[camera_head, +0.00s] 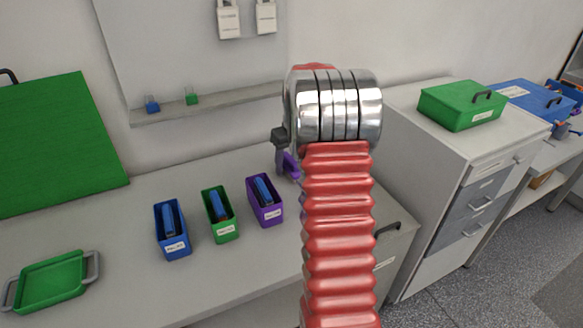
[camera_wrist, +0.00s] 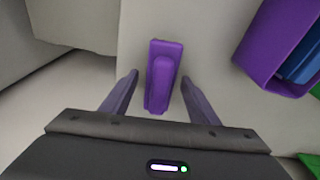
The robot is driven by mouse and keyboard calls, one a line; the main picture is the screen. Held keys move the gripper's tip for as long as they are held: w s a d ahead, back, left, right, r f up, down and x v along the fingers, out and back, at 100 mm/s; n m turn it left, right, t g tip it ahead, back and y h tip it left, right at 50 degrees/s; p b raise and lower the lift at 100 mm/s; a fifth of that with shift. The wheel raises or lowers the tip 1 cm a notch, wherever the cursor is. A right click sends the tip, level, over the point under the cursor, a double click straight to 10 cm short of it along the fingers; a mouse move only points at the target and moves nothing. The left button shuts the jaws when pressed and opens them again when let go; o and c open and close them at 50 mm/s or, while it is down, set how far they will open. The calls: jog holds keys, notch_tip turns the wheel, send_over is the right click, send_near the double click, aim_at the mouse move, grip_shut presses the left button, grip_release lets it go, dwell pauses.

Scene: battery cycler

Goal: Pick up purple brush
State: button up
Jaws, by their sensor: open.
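The purple brush (camera_wrist: 162,75) lies on the pale worktop in the wrist view, its long side running away from my gripper. My gripper (camera_wrist: 159,78) is open, with one finger to the left of the brush and one to the right, gaps showing on both sides. The fingers do not visibly touch the brush. I cannot tell how high they are above the worktop. In the head view my red arm hides the brush, and only part of my gripper (camera_head: 287,164) shows left of the arm.
A purple bin (camera_head: 266,204) with a blue item stands left of my gripper, beside a green bin (camera_head: 221,224) and a blue bin (camera_head: 173,242). The purple bin (camera_wrist: 262,50) is right of the brush in the wrist view. A green tray (camera_head: 52,280) lies far left.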

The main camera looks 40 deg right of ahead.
jog(key=shift+c, duration=0.3)
jog(key=c, duration=1.1)
jog(key=shift+r, duration=0.15)
jog(key=shift+c, duration=0.2)
notch_tip(320, 180, up, 10)
jog(key=shift+f, duration=0.1)
jog(key=o, duration=0.5)
jog(key=c, duration=0.3)
jog(key=shift+s, duration=0.1)
